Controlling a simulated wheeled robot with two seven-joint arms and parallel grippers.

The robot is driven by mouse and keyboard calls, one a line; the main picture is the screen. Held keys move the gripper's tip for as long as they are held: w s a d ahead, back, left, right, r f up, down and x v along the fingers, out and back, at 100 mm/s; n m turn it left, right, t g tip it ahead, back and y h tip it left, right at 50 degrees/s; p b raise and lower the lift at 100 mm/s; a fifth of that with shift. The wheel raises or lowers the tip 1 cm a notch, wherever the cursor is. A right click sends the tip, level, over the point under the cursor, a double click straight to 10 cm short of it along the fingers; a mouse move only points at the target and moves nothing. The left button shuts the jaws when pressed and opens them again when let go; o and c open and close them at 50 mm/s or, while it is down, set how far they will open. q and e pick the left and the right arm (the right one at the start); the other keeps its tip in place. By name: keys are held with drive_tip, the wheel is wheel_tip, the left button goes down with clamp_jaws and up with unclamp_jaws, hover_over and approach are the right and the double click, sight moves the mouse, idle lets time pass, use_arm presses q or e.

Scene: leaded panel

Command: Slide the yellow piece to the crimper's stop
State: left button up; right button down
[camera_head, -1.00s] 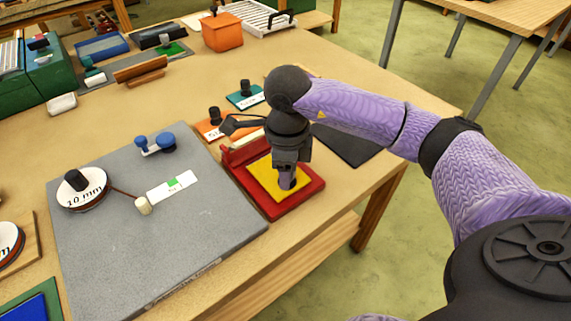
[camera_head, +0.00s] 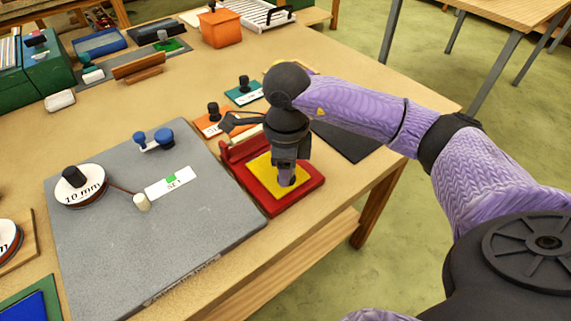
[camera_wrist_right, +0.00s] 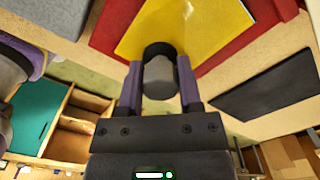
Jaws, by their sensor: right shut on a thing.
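The yellow piece (camera_head: 264,186) is a flat square lying on the red crimper (camera_head: 306,190), which has a raised red wall along its back left side. My right gripper (camera_head: 287,178) points down over the yellow piece and is shut on its dark upright knob. In the right wrist view the knob (camera_wrist_right: 158,76) sits between the two fingers, with the yellow piece (camera_wrist_right: 188,28) beyond it. The gripper hides part of the piece and of the crimper's wall. I cannot tell whether the piece touches the stop. My left gripper is out of view.
A grey board (camera_head: 190,235) with a 10 mm spool (camera_head: 92,190) is left of the crimper. Orange (camera_head: 207,127) and teal (camera_head: 241,94) knobbed pieces lie behind it. A dark mat (camera_head: 346,143) lies to the right, near the table edge.

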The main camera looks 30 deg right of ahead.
drive_tip(key=shift+w+b, duration=0.4)
drive_tip(key=shift+w, duration=0.4)
idle(0.4)
drive_tip(key=shift+c, duration=1)
unclamp_jaws()
wheel_tip(320, 180, up, 10)
drive_tip(key=p, duration=0.2)
